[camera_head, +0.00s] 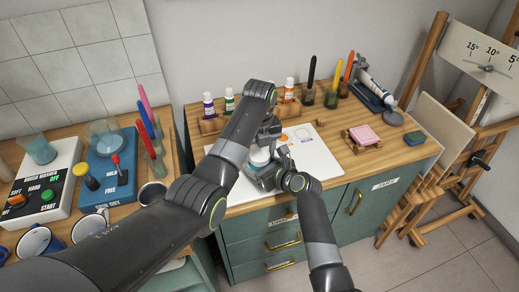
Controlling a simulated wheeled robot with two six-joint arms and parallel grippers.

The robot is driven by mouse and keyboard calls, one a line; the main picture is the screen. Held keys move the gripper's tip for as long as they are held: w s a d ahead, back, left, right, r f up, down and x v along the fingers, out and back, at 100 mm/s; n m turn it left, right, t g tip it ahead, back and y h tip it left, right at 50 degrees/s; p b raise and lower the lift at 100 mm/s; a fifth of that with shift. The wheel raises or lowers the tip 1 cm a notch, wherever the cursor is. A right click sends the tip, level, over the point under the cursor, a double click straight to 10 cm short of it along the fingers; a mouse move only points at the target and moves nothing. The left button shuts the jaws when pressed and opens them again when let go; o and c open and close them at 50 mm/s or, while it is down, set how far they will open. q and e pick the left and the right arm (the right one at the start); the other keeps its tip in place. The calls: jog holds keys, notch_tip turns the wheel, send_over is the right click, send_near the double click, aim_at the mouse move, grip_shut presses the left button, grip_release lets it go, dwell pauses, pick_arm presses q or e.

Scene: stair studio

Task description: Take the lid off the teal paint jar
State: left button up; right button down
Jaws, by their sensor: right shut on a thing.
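The teal paint jar (260,158) stands on the white sheet on the cabinet top, partly hidden by my arms and grippers. It shows as a small pale, teal-tinged patch, and I cannot make out where the lid ends. My right gripper (266,177) is low at the jar, shut on it from the front right. My left arm reaches over from the left, and its gripper (268,136) points down just above and behind the jar. Its fingertips are too small and covered to tell whether they are open or touch the lid.
Small paint bottles (229,98) stand in a wooden rack behind. A pink sponge (364,135) on a wooden stand and a grey tool tray (374,95) lie to the right. A blue machine (112,165) and cups fill the left bench. An easel (440,120) stands far right.

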pick_arm(q)
jog(key=c, duration=0.6)
jog(key=n, duration=0.3)
jog(key=shift+n, duration=0.3)
jog(key=n, duration=0.4)
jog(key=shift+n, duration=0.3)
jog(key=n, duration=0.4)
jog(key=shift+n, duration=0.4)
jog(key=n, duration=0.4)
jog(key=shift+r, duration=0.1)
jog(key=o, duration=1.1)
jog(key=shift+d, duration=0.1)
